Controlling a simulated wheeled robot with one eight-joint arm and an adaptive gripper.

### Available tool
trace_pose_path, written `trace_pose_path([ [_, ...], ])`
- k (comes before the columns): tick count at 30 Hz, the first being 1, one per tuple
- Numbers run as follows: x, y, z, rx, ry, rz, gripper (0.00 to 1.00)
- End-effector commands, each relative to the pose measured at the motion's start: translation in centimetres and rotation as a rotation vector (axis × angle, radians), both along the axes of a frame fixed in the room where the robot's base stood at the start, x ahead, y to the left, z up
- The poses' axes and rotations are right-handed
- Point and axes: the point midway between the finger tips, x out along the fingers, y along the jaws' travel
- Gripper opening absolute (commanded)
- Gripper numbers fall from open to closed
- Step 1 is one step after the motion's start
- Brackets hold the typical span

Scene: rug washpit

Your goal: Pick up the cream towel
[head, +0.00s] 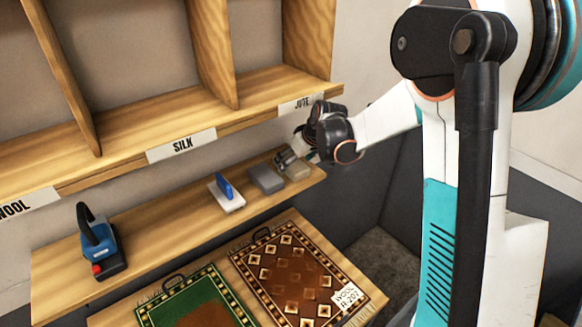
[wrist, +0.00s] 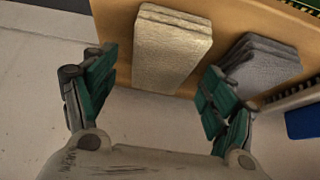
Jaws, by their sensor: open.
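The cream towel (wrist: 172,52) is a folded stack lying on the narrow wooden shelf, near its end. It shows in the wrist view between and beyond my open fingers. In the head view the cream towel (head: 297,171) is at the shelf's right end, partly hidden by my gripper (head: 287,160). My gripper (wrist: 152,98) is open and empty in the wrist view. The right finger is close to the gap between the cream towel and a grey towel; whether it touches either I cannot tell.
The grey towel (wrist: 262,68) lies right beside the cream one. A blue-handled brush (head: 226,192) on a white block and a blue tool (head: 98,245) stand further left on the shelf (head: 160,236). Labelled cubbies (head: 130,140) hang above. Two rug samples (head: 300,275) lie below.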

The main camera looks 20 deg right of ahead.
Motion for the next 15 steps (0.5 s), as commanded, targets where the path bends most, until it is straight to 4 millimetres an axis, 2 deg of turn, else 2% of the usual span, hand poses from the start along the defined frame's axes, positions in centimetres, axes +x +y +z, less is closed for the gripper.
trace_pose_path([
  [3,0.48,0.24,-0.86,0.0,0.0,0.001,0.78],
  [11,0.57,0.28,-1.01,0.0,0.0,0.001,0.78],
  [15,0.56,0.28,-0.99,0.0,0.0,0.0,0.48],
])
